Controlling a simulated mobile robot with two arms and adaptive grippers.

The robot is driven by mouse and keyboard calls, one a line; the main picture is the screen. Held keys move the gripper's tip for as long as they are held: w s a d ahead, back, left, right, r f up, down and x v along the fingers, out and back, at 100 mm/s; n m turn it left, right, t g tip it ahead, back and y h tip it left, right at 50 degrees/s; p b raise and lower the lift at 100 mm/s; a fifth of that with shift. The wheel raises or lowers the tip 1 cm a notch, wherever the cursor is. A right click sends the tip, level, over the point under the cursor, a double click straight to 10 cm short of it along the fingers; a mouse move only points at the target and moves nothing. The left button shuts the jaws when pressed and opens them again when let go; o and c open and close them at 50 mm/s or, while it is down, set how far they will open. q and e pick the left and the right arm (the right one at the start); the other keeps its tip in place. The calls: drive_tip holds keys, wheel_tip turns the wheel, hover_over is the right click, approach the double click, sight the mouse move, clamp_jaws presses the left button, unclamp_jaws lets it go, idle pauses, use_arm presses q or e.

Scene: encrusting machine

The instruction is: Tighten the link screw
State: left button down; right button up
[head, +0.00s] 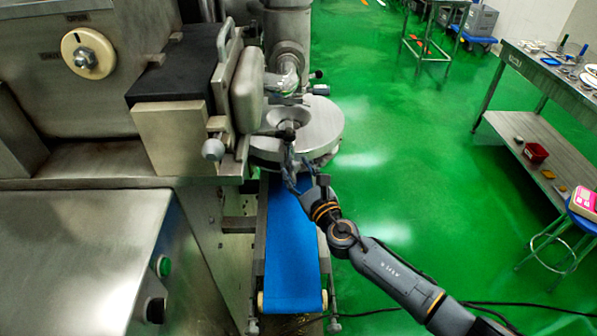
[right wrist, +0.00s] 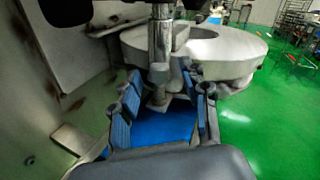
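My right gripper (head: 299,172) is just in front of the round metal disc (head: 322,130) of the machine, above the blue conveyor belt. In the right wrist view its blue-padded fingers (right wrist: 164,95) are spread apart, with a vertical metal rod (right wrist: 160,42) and its small metal fitting (right wrist: 158,74) beyond and between them. The fingers do not appear closed on anything. I cannot make out clearly which part of this fitting is the link screw; the fingers partly hide the area in the head view. My left gripper is not in view.
The blue conveyor belt (head: 293,250) runs below the gripper. The steel machine body (head: 75,230), with a lever knob (head: 213,149), stands close on the left. Green floor (head: 420,170) is open to the right, up to a steel table (head: 545,80) and a stool with a pink scale (head: 583,199).

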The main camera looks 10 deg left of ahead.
clamp_jaws()
